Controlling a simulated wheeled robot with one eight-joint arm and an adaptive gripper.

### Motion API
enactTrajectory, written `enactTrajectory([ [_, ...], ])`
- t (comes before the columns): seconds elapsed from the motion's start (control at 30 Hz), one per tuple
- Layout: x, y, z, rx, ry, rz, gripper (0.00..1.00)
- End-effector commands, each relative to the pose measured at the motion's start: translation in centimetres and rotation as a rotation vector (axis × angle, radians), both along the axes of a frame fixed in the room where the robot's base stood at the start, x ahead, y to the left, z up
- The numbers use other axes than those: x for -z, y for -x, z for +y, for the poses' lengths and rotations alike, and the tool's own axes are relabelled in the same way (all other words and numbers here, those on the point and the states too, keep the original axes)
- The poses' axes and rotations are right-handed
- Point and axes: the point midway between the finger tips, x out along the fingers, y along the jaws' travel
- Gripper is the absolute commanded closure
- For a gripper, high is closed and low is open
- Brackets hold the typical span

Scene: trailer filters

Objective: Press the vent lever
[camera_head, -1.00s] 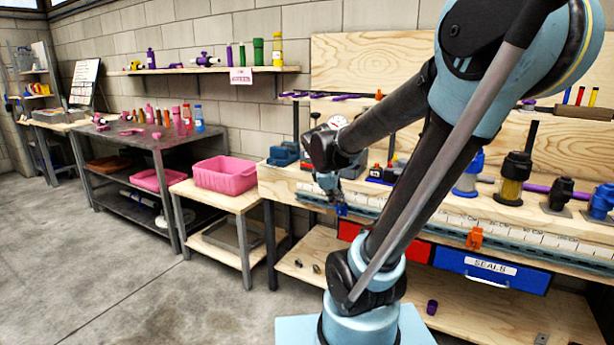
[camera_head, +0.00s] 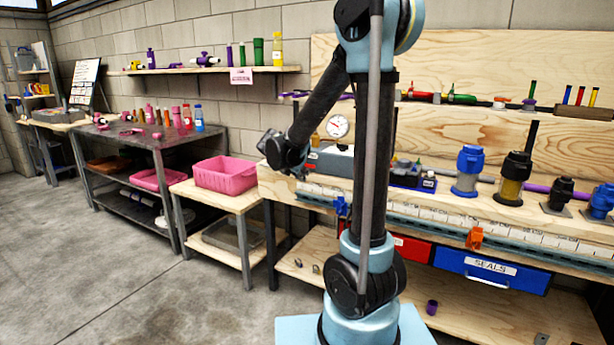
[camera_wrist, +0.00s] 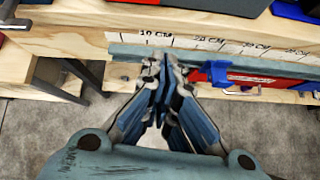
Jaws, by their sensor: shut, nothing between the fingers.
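I cannot pick out the vent lever for certain. A pressure gauge (camera_head: 337,126) with a white dial stands at the back of the bench, above a grey box (camera_head: 331,160) that my arm partly covers. A blue clamp-like piece (camera_head: 342,206) sits on the rail along the bench's front edge; it also shows in the wrist view (camera_wrist: 218,74). My gripper (camera_wrist: 163,66) is shut and empty. Its tips appear over the bench's front edge by the ruler's 10 cm mark, left of the blue piece and apart from it. In the head view the fingers are hard to make out.
An orange piece (camera_head: 474,238) sits farther right on the rail. Blue (camera_head: 467,172) and black-and-amber (camera_head: 514,178) filter housings stand on the bench. A pink bin (camera_head: 225,176) rests on the low table at left. The floor (camera_head: 130,270) in front is open.

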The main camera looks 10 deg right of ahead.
Motion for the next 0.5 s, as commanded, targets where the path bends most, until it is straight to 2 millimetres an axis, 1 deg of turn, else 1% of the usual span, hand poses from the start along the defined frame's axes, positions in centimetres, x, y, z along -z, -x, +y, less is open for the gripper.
enactTrajectory([
  [0.03, 0.1, -0.6, 0.6, -0.027, 0.026, 0.005, 1.0],
  [0.1, 0.2, -1.2, 1.1, -0.059, 0.059, 0.011, 1.0],
  [0.2, 0.3, -1.7, 1.5, -0.086, 0.088, 0.018, 1.0],
  [0.5, 0.3, -2.0, 1.7, -0.1, 0.103, 0.021, 1.0],
])
